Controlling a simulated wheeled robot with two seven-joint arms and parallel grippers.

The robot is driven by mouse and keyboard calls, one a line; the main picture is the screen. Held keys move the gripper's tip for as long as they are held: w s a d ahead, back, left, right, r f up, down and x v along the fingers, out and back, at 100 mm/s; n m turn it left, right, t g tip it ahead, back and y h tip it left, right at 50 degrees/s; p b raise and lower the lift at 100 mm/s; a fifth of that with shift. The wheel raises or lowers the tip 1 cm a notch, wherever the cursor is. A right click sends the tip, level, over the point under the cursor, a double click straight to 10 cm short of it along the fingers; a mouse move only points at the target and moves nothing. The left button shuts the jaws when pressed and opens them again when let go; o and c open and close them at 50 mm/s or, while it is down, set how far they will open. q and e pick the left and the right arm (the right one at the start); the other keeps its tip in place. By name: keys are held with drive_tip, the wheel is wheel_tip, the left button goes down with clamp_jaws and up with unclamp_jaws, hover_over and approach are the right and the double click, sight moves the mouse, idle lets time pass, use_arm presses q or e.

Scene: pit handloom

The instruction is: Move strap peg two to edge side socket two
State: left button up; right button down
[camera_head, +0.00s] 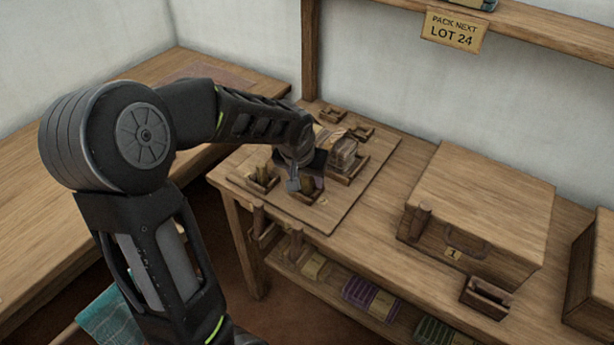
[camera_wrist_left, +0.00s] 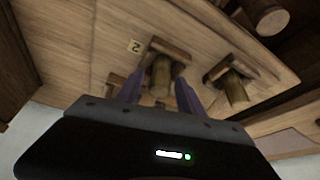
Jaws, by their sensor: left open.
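In the left wrist view, a short round wooden peg (camera_wrist_left: 161,76) stands in a wooden socket (camera_wrist_left: 170,48) beside a label reading 2 (camera_wrist_left: 135,46). My left gripper (camera_wrist_left: 159,93) is open, with one purple-grey finger on each side of this peg; whether they touch it is unclear. A second peg (camera_wrist_left: 235,90) sits in a neighbouring socket (camera_wrist_left: 225,66), outside the fingers. In the head view my left gripper (camera_head: 304,186) is low over the board (camera_head: 340,205), near its front edge. My right gripper is out of view. Which socket is the edge side one cannot be told.
A wooden block stack (camera_head: 343,155) stands just right of my gripper on the board. Upright pegs (camera_head: 259,220) stand at the table's front edge. A large wooden box (camera_head: 480,215) stands farther right, with clear table between. A lower shelf holds coloured bundles (camera_head: 370,298).

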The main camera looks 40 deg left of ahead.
use_arm(q)
drive_tip(key=shift+r, duration=0.25)
drive_tip(key=shift+s+r, duration=0.1)
drive_tip(key=shift+r, duration=0.2)
drive_tip(key=v, duration=1.1)
drive_tip(key=shift+p, duration=0.35)
drive_tip(key=shift+s+d, duration=0.1)
drive_tip(key=shift+s, duration=0.05)
